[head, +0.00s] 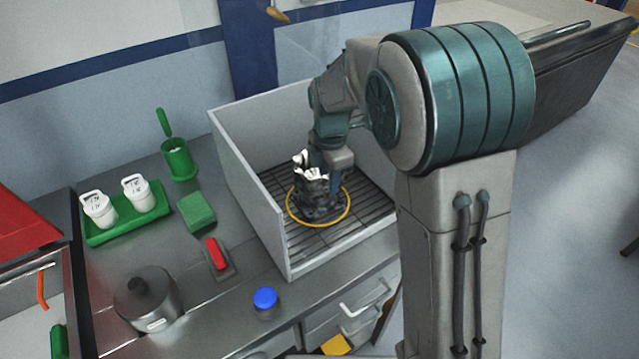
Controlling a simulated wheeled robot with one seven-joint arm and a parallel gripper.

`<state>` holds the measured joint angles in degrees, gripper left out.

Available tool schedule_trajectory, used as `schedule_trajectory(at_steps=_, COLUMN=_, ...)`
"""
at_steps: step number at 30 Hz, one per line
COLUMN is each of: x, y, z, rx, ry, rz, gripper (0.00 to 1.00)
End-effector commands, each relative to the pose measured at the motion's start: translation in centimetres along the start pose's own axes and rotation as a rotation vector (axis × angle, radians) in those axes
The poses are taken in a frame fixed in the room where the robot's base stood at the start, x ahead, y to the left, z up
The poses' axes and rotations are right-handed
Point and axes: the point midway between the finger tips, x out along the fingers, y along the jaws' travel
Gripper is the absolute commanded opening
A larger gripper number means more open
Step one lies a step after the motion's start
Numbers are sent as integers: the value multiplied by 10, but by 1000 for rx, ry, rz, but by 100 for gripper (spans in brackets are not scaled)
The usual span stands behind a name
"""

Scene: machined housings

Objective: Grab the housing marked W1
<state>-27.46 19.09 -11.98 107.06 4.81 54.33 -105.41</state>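A dark, lumpy object (318,200) with white pieces (306,166) at its top stands on the slatted floor of a grey open-topped box. A yellow ring (291,210) lies around its base on the slats. I cannot make out a W1 mark on it or tell for sure that it is a housing. My gripper (338,175) is down inside the box, at the upper right side of this object. The fingers are small and partly lost against the dark object, so I cannot tell whether they touch it.
The box's grey walls (240,185) stand around the object. On the counter to the left are a green tray (98,238) with two white labelled containers, a green cup (179,163), a green block (197,211), a red-topped item (216,253), a lidded pot (148,300) and a blue-capped jar (265,299).

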Motion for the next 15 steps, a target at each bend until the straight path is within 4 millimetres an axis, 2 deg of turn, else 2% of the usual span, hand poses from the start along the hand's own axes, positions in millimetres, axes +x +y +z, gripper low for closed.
schedule_trajectory(at_steps=1, x=0, y=0, z=0, rx=0, ry=0, rz=0, gripper=15)
schedule_trajectory(at_steps=3, x=0, y=0, z=0, rx=0, ry=0, rz=0, gripper=0)
schedule_trajectory(at_steps=15, x=-1, y=0, z=0, rx=0, ry=0, rz=1, gripper=0)
